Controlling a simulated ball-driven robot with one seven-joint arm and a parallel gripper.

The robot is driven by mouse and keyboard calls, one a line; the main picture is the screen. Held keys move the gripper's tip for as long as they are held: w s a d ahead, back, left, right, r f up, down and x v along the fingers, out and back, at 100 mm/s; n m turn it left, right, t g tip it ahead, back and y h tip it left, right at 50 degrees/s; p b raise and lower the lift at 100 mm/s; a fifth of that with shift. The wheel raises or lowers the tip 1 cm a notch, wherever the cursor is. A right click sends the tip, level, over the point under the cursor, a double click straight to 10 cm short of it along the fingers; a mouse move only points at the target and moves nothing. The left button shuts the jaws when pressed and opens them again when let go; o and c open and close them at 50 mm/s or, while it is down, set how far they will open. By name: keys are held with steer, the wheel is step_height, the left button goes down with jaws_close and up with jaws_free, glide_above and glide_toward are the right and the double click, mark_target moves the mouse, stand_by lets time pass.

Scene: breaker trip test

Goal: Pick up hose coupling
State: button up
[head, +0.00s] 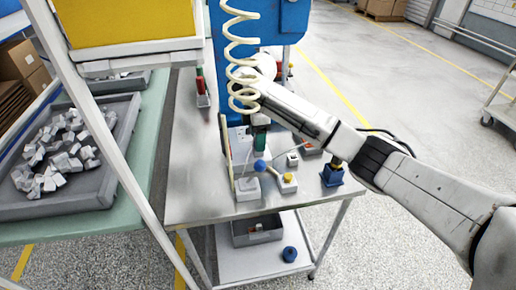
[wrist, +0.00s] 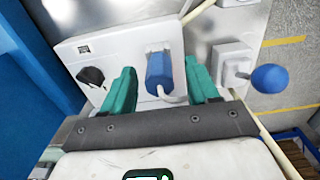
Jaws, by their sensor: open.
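In the wrist view, a blue cylindrical piece (wrist: 159,76) with a pale hose or cord at its lower end appears to be the hose coupling. It is in front of a white plate (wrist: 88,42). My gripper (wrist: 160,67) is open, with one teal finger on each side of the blue piece and visible gaps. I cannot tell how deep it sits between the fingers. In the head view, my gripper (head: 260,142) points down over the metal table (head: 190,185), and the coupling cannot be made out there.
A blue ball-topped lever (wrist: 270,79) stands right of my fingers; a black knob (wrist: 92,76) is on the plate. A cream coiled hose (head: 240,50) hangs beside my arm. A blue block (head: 332,175) stands at the table's right. A grey tray (head: 70,205) of pale pieces is left.

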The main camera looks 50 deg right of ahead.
jaws_close()
stand_by(0.6)
